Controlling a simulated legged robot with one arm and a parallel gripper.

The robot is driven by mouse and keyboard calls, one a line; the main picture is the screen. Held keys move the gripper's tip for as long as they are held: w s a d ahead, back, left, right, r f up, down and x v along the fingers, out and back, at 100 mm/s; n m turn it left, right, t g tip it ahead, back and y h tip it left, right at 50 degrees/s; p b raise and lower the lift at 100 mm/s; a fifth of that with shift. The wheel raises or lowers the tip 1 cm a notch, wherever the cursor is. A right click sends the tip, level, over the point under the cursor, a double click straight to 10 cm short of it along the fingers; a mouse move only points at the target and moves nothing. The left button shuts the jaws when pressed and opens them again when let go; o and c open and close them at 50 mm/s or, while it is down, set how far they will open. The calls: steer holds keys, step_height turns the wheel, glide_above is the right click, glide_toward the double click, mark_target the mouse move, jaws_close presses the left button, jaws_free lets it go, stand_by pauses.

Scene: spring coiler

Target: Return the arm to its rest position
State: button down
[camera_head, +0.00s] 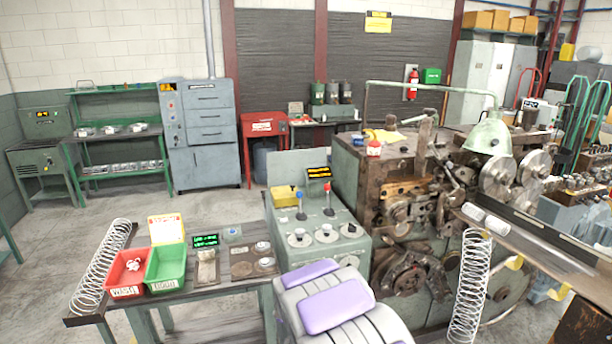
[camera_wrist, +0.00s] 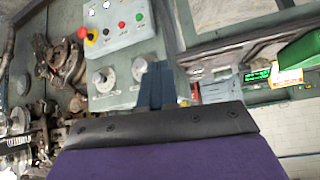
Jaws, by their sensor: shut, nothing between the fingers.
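My gripper (camera_wrist: 157,84) shows in the wrist view, its two dark blue fingers together at the middle of the picture. It is shut and nothing is between the fingers. The control panel with knobs and buttons (camera_wrist: 118,30) lies beyond the fingers in the wrist view. In the head view, the grey and purple parts of my own body or arm fill the bottom middle, in front of the control console (camera_head: 345,238). My gripper's fingers cannot be made out there.
A bench at left holds a red bin (camera_head: 128,272), a green bin (camera_head: 165,268) and a large spring (camera_head: 100,265). The coiling machine (camera_head: 400,215) stands close at right. Another spring (camera_head: 470,285) hangs below a chute. Open concrete floor (camera_head: 215,215) lies behind the bench.

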steer(key=s+d+r+g, duration=0.2)
steer(key=s+d+r, duration=0.15)
steer(key=s, duration=0.25)
steer(key=s+d+r+g+y, duration=0.1)
steer(key=s+d+r, duration=0.1)
steer(key=s+r, duration=0.35)
steer(key=s+d+r+g, duration=0.2)
steer(key=s+d, duration=0.1)
steer(key=s, duration=0.5)
steer(key=s+d+r+g, duration=0.1)
steer(key=s+d, duration=0.2)
steer(key=s, duration=0.6)
steer(key=s+d+r+g+h, duration=0.1)
steer(key=s+d+g, duration=0.1)
steer(key=s, duration=0.8)
steer(key=s+d+r+g+h, duration=0.1)
steer(key=s+d, duration=0.3)
steer(key=s, duration=0.6)
steer(key=shift+s+d+r+m+g, duration=0.2)
steer(key=shift+d+r+m+g, duration=0.15)
steer(key=shift+r+g, duration=0.25)
